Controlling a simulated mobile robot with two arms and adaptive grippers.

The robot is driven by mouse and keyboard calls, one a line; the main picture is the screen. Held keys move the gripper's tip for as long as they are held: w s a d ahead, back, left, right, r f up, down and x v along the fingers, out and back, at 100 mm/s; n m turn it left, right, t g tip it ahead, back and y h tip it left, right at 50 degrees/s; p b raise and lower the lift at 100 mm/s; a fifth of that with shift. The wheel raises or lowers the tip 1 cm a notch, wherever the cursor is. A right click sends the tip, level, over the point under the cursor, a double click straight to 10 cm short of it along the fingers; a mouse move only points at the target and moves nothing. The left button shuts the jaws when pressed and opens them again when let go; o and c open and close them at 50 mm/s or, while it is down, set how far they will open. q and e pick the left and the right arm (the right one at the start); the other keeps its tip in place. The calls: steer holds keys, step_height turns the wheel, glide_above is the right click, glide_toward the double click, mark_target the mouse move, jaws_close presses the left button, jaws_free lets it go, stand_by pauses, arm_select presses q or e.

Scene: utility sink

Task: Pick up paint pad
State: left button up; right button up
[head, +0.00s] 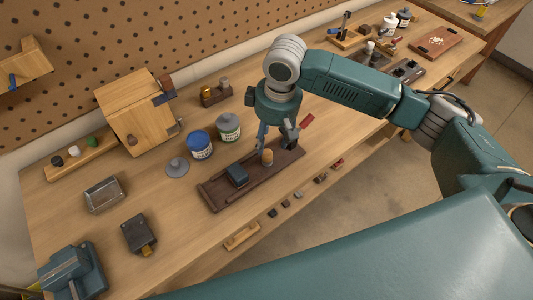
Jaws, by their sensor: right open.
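My right gripper (275,142) is open and points down over the right half of a long dark brown tray (217,205) on the workbench. A small round wooden knob or handle (267,158) shows just below its fingers; I cannot tell whether they touch it. A dark blue-grey block (237,175) sits in the left half of the tray, apart from the gripper. I cannot tell for sure which of these is the paint pad. Another dark block with a tan end (140,234) lies on the bench further left. My left gripper is not in view.
A blue can (201,145) and a grey-green can (228,127) stand behind the tray. A wooden box (137,115) stands at the back, a metal dish (104,194) at left, and a teal vise (72,271) at the front left corner. Small pieces lie along the front edge.

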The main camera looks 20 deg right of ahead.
mark_target(267, 153)
steer(key=shift+w+a+f, duration=0.1)
steer(key=shift+w+f, duration=0.1)
steer(key=shift+f, duration=0.85)
steer(key=shift+w+f, duration=0.1)
steer(key=shift+f, duration=0.2)
steer(key=f, duration=0.1)
steer(key=f+p, duration=0.2)
steer(key=f, duration=0.1)
steer(key=shift+a+f, duration=0.1)
steer(key=shift+a, duration=0.15)
steer(key=shift+f, duration=0.45)
steer(key=shift+c, duration=0.2)
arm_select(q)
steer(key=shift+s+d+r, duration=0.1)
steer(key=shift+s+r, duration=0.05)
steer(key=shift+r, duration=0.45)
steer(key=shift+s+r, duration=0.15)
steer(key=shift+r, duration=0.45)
arm_select(e)
steer(key=c, duration=1.1)
